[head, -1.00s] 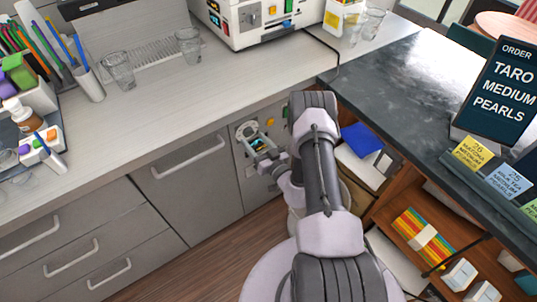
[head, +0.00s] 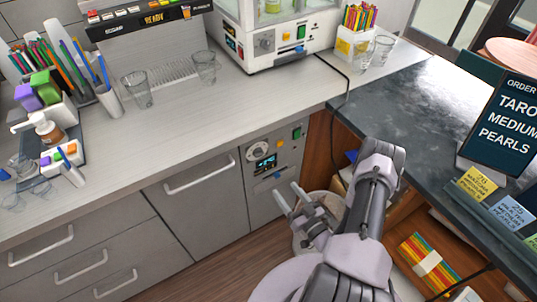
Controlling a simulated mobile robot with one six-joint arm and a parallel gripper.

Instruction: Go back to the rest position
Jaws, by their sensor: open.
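My gripper (head: 290,200) is in the lower middle of the head view, in front of the grey cabinet fronts and below the counter edge. Its two fingers are spread apart, with nothing seen between them. My arm is folded on the right of it. The gripper is clear of the counter top. The cabinet panel with a dial and small display (head: 265,163) is just behind it; I cannot tell the exact gap.
The pale counter (head: 150,150) holds two clear cups (head: 137,89) (head: 205,67), a straw holder (head: 108,100) and a sealer machine (head: 280,35). The dark counter (head: 430,100) on the right bears an order sign (head: 505,122) and label cards (head: 478,184). Wooden shelves stand below.

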